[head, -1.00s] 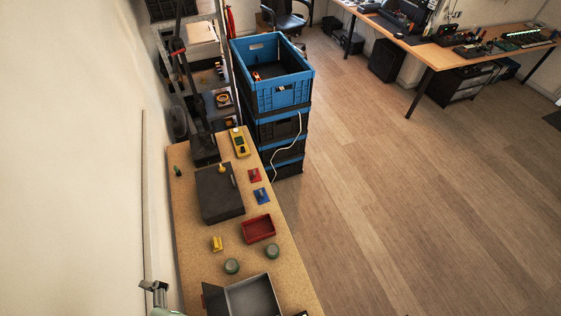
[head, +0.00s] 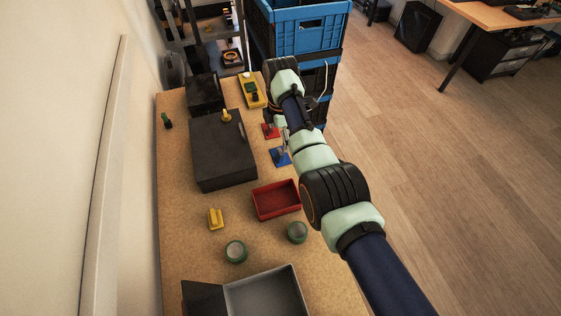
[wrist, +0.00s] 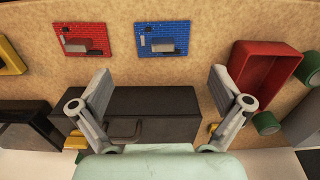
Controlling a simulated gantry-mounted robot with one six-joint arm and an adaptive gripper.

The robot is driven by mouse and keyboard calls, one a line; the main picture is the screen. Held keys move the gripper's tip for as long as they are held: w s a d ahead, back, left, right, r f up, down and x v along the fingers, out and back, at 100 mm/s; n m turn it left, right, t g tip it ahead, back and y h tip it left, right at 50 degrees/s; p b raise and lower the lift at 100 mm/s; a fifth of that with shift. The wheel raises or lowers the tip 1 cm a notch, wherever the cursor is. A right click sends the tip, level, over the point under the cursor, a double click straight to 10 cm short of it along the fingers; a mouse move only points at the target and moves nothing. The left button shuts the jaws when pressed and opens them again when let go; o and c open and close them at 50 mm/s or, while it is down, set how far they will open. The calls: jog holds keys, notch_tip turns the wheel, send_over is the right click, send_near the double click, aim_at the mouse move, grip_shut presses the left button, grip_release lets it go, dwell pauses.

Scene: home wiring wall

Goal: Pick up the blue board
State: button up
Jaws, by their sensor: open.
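The blue board (head: 280,156) lies flat on the tan worktop, just beyond the red tray and beside the red board in the head view. In the wrist view the blue board (wrist: 162,39) is near the top centre, with a grey metallic part on it. My gripper (wrist: 163,85) is open and empty in the wrist view. Its fingertips point toward the board row, with the blue board ahead of the gap between them. In the head view my arm reaches over from the right, and the gripper is partly hidden by the arm near the boards.
A red board (wrist: 84,39) lies left of the blue one. A red tray (head: 276,200) and green-rimmed round pieces (head: 297,232) are nearby. A dark box (head: 222,150) stands beside the boards. Stacked blue crates (head: 300,30) stand past the table edge.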

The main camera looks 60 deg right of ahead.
aim_at(280, 151)
jog(key=f+b, duration=0.1)
jog(key=f, duration=0.1)
jog(key=f+b, duration=0.1)
jog(key=f, duration=0.2)
jog(key=f+b, duration=0.1)
jog(key=f, duration=0.1)
jog(key=shift+s+a+f, duration=0.1)
jog(key=shift+a+f, duration=0.2)
jog(key=shift+f, duration=0.1)
jog(key=c, duration=1.9)
jog(key=shift+o, duration=0.2)
notch_tip(280, 151, up, 20)
jog(key=p, duration=0.6)
